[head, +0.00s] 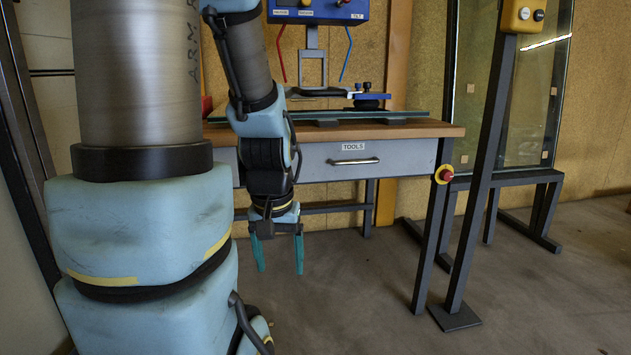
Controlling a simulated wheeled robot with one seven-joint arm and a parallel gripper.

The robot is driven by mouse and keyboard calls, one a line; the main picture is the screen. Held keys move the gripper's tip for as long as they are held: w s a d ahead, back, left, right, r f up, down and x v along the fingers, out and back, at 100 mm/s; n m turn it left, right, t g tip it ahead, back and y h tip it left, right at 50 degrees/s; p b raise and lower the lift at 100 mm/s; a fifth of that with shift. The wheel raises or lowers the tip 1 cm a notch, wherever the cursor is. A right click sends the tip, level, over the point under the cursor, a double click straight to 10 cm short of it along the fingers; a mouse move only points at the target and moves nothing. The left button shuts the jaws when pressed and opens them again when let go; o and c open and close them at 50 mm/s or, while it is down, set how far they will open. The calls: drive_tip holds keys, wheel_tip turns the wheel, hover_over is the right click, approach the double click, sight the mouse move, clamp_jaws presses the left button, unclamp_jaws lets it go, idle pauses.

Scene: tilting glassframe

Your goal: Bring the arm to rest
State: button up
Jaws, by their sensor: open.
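My arm takes up the left of the head view, with its near links large in front. My gripper (278,254) hangs from the far link and points down. Its two teal fingers are apart, with nothing between them. It is in front of the workbench, below the level of the bench top, to the left of the drawer marked TOOLS (352,162). The drawer looks closed.
The workbench (440,129) has a wooden top bearing a glass pane (400,114) and a suction lifting frame (313,75). A post (485,180) stands right of the bench, near a red button (444,174). A glass rack (508,100) stands behind.

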wheel_tip(320, 180, up, 33)
drive_tip(key=p, duration=3.2)
drive_tip(key=shift+p, duration=0.35)
drive_tip(key=shift+f, duration=0.1)
